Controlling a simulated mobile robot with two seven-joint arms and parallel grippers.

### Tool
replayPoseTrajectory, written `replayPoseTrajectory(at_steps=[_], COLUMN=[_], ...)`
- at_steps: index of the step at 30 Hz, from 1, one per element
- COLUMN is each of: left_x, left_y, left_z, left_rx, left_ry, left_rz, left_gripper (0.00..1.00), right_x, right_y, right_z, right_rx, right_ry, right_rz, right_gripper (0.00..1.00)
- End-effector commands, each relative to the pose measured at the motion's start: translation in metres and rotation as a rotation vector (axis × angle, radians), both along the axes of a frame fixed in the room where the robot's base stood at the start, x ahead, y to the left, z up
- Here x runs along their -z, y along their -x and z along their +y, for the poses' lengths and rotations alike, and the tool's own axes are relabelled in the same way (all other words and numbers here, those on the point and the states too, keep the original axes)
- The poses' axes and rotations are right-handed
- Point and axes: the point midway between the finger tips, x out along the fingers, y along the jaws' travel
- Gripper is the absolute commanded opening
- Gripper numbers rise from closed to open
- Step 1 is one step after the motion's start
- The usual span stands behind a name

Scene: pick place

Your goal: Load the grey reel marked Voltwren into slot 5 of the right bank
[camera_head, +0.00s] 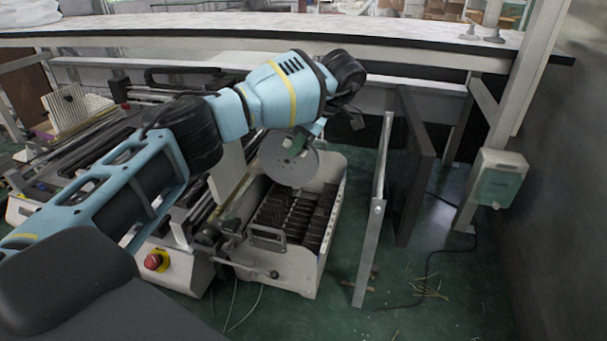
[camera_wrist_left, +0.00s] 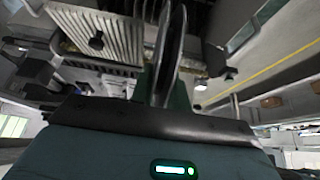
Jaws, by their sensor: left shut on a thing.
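A grey round reel (camera_head: 289,160) hangs from my left gripper (camera_head: 306,137) in the head view, held on edge above the white slotted rack. In the left wrist view the reel (camera_wrist_left: 172,50) shows edge-on between the fingers of my left gripper (camera_wrist_left: 163,88), which is shut on it. I cannot read any marking on the reel. The rack (camera_head: 322,247) has rows of dark slots (camera_head: 290,215) below the reel. The reel appears apart from the slots. Slot numbers are too small to read. My right gripper is not in view.
A machine with rails and a red button (camera_head: 153,261) stands left of the rack. A metal post (camera_head: 375,215) and dark panel (camera_head: 415,165) stand to its right. A long table (camera_head: 300,30) spans the back. A cable lies on the green floor.

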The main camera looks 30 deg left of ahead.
Motion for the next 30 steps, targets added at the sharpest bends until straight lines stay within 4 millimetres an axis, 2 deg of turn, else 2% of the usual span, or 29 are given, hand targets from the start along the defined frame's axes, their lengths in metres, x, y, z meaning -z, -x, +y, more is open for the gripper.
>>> replayPoseTrajectory(at_steps=[1,3,6,10,13,18,23,30], left_x=[0.022,0.041,0.067,0.091,0.098,0.1,0.101,0.112], left_y=[0.001,0.001,0.001,0.001,0.0,0.0,0.0,0.001], left_z=[0.0,0.001,0.0,0.0,0.0,0.0,0.0,0.0], left_rx=[0.0,0.0,0.0,0.0,-0.001,0.0,0.0,-0.001], left_ry=[0.003,0.001,0.001,0.001,0.001,0.0,0.001,0.002], left_rz=[0.01,0.011,0.01,0.008,0.003,-0.001,0.0,0.003], left_gripper=[0.0,0.0,0.0,0.0,0.0,0.0,0.0,0.0], right_x=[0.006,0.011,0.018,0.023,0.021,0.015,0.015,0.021], right_y=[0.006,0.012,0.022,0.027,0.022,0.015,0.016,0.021], right_z=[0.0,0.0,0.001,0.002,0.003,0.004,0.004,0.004], right_rx=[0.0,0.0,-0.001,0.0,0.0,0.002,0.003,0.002], right_ry=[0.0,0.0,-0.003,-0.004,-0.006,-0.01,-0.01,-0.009], right_rz=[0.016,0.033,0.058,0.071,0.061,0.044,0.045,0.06], right_gripper=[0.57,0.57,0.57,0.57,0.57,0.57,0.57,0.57])
